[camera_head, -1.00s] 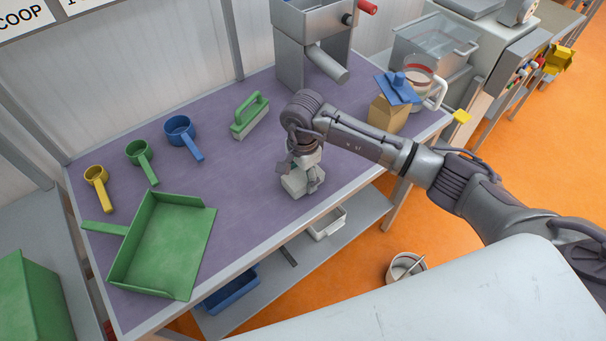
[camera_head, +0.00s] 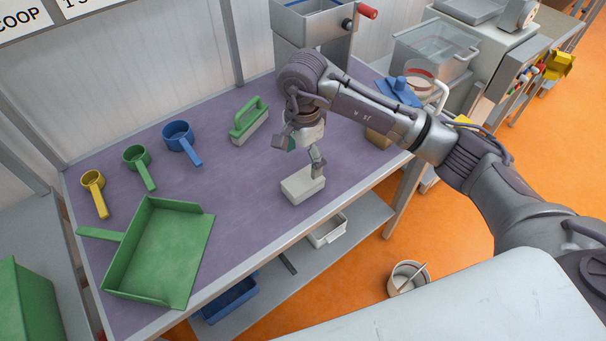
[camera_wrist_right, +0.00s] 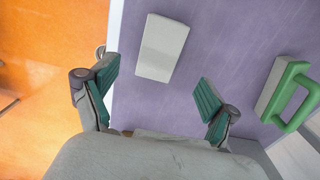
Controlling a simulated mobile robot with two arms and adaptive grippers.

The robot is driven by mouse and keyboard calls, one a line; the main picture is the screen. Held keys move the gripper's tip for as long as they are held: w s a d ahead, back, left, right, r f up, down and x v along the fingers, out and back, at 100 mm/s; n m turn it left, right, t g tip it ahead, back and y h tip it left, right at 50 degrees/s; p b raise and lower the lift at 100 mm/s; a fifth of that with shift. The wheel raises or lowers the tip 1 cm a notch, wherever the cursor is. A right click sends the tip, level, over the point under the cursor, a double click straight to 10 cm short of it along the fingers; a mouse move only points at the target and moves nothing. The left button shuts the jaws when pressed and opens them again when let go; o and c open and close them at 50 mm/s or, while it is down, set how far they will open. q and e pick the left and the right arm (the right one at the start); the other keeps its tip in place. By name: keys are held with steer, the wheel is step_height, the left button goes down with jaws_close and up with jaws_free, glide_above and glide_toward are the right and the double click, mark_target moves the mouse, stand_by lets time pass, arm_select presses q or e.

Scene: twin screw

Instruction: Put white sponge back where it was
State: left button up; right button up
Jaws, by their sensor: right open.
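The white sponge (camera_head: 301,187) lies flat on the purple tabletop (camera_head: 235,205), close to the table's front edge. It also shows in the right wrist view (camera_wrist_right: 162,48), apart from the fingers. My right gripper (camera_head: 301,152) is open and empty, raised above and behind the sponge in the head view. In the right wrist view its two green-padded fingers (camera_wrist_right: 155,90) are spread wide with nothing between them. My left gripper is not in view.
A green-handled brush (camera_head: 249,124) lies left of my right gripper. Blue (camera_head: 178,135), green (camera_head: 136,157) and yellow (camera_head: 93,181) scoops and a green dustpan (camera_head: 157,255) lie further left. A metal machine (camera_head: 312,35) stands behind. The tabletop between dustpan and sponge is clear.

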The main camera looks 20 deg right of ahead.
step_height(320, 180, up, 3)
steer(key=shift+r, duration=0.2)
stand_by(0.4)
